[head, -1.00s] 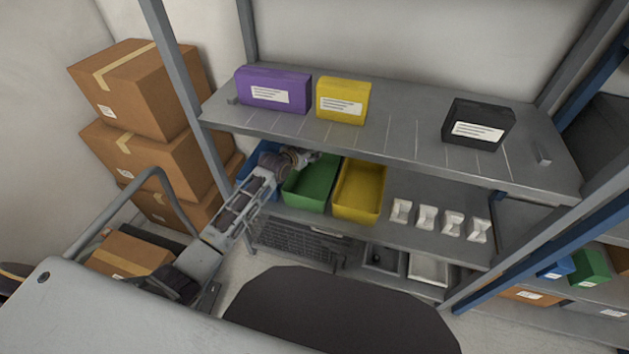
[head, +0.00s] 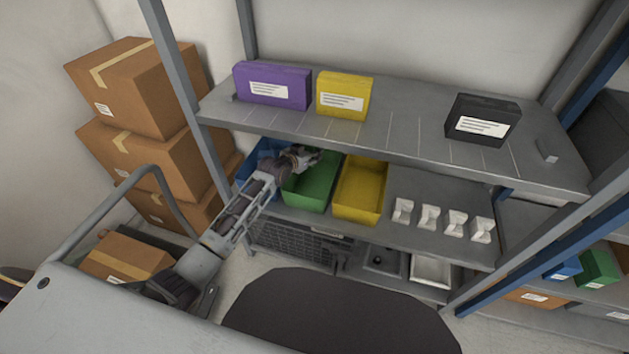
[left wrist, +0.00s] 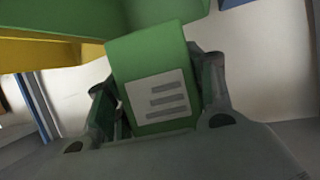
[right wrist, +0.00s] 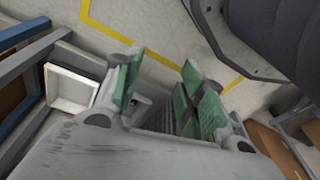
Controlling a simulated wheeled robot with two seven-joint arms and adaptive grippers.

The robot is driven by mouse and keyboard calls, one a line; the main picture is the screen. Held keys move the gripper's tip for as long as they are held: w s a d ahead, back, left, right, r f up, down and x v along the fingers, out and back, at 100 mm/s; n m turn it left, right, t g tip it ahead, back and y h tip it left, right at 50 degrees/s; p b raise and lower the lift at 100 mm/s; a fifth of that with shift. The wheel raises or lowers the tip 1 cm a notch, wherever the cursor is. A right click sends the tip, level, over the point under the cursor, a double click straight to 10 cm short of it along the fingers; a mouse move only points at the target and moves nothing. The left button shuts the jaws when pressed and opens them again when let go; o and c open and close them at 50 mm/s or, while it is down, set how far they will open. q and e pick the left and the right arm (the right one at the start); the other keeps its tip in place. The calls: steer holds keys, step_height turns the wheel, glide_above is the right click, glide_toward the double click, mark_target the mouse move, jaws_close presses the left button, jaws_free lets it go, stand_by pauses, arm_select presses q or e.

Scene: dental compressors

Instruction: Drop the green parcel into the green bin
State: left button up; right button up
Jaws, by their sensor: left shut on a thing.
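The green parcel (left wrist: 150,65) with a white label sits between the fingers of my left gripper (left wrist: 155,95) in the left wrist view. The gripper is shut on it. The green bin (left wrist: 165,14) shows close beyond the parcel there. In the head view the green bin (head: 312,190) stands on the middle shelf between a blue and a yellow bin. My left gripper (head: 308,157) is at its back left part, under the upper shelf; the parcel is not clearly visible there. My right gripper (right wrist: 160,75) is open and empty above the floor in the right wrist view.
The upper shelf (head: 390,130) overhangs the bins and carries purple, yellow and black boxes. The blue bin (head: 258,160) and yellow bin (head: 360,192) flank the green one. Several white pieces (head: 430,217) stand to the right. Another green box (head: 598,268) is on the right rack.

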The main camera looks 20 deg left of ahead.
arm_select(q)
steer(key=shift+f+b, duration=1.2)
steer(key=shift+b, duration=0.15)
steer(key=shift+f+b, duration=0.25)
steer(key=shift+b, duration=0.05)
arm_select(e)
step_height(320, 180, up, 7)
steer(key=a, duration=0.1)
steer(key=shift+w+a+r+y, duration=0.15)
steer(key=shift+w+a+y, duration=0.15)
steer(key=shift+w, duration=0.1)
arm_select(q)
steer(key=o, duration=1.2)
steer(key=shift+c, duration=0.2)
steer(key=shift+s, duration=0.1)
steer(key=v, duration=1.1)
steer(key=shift+s, duration=0.4)
steer(key=shift+a+r, duration=0.1)
steer(key=shift+a, duration=0.05)
